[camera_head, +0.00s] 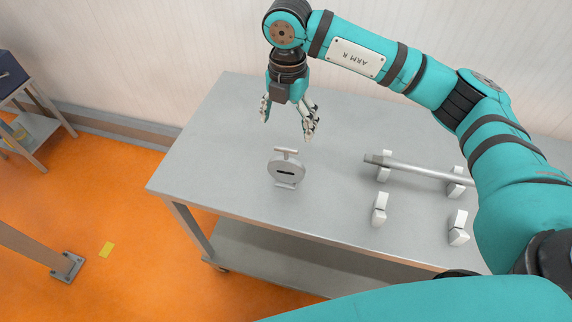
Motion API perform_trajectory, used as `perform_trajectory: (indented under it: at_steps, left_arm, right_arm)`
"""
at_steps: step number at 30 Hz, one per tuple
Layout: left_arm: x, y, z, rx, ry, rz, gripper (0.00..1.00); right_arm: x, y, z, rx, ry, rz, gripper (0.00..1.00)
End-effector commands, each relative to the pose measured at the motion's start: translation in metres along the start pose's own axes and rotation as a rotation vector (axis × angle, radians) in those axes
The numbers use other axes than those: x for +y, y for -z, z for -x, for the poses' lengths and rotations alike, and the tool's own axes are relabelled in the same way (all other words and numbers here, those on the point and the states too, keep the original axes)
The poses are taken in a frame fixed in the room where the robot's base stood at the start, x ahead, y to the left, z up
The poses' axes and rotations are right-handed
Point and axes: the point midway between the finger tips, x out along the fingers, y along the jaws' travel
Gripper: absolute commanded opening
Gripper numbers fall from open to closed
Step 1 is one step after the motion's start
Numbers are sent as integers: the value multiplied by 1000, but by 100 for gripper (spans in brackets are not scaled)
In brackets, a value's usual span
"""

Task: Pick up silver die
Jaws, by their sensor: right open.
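The silver die (285,169) is a round grey disc with a dark slot and a small T-shaped handle on top. It stands upright on a small base on the grey metal table (190,176), left of the middle. My right gripper (287,127) hangs above the table, just above and behind the die in the picture. Its fingers point down and are spread apart, with nothing between them. It looks apart from the die. My left gripper is not in view.
A metal rod (415,170) lies across white holders (384,168) at the right of the table. Two empty white holders (379,208) (458,228) stand in front of it. The left part of the tabletop is clear. A pale wall (180,50) rises behind.

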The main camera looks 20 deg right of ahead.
Motion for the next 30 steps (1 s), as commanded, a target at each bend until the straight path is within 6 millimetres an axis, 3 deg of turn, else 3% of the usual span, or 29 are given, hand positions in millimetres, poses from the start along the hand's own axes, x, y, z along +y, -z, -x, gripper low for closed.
perform_trajectory:
  at_steps: [6, 14, 21, 30]
  left_arm:
    - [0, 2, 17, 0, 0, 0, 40]
    - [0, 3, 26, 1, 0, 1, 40]
    - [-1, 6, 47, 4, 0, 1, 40]
    - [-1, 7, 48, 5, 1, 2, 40]
  right_arm:
    - [0, 1, -38, 2, 2, 2, 84]
    - [0, 2, -57, 2, 1, 2, 84]
    - [2, 3, -92, 4, 2, 2, 84]
    - [2, 3, -105, 1, -2, 3, 84]
